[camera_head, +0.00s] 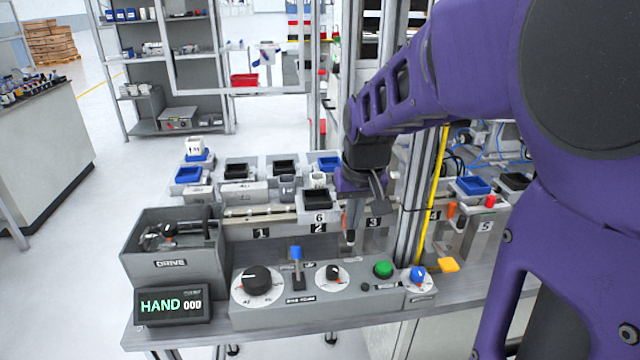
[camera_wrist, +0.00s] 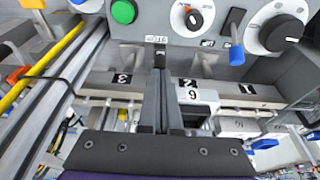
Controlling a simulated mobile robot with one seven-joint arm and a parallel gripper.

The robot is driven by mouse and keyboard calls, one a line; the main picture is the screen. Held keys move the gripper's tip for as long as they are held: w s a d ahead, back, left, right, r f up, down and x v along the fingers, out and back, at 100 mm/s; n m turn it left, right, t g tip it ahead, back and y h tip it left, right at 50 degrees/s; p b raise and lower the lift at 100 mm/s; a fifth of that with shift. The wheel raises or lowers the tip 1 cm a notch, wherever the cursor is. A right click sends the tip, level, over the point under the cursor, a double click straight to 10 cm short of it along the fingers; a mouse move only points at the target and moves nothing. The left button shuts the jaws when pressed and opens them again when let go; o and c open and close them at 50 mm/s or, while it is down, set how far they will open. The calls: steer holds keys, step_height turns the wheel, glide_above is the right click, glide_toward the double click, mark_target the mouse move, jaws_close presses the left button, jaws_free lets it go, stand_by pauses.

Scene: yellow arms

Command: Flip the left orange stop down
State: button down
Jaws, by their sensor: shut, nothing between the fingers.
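An orange upright piece (camera_head: 452,210) stands by the label 4, right of the metal post in the head view. An orange piece (camera_wrist: 18,75) also shows at the left edge of the wrist view. A red-topped piece (camera_head: 490,201) stands farther right, above the label 5. My gripper (camera_head: 349,240) points down behind the control panel, left of the post and apart from the orange piece. In the wrist view my gripper (camera_wrist: 160,62) has its fingers together, with nothing between them.
The control panel (camera_head: 310,305) with knobs, a blue lever (camera_head: 296,254) and a green button (camera_head: 383,269) lies in front of my gripper. The metal post (camera_head: 412,200) and a yellow strip (camera_head: 433,190) stand between my gripper and the orange piece. A display (camera_head: 172,305) reads HAND.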

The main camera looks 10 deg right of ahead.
steer(key=shift+f+b, duration=0.95)
steer(key=shift+f, duration=0.55)
steer(key=shift+s, duration=0.1)
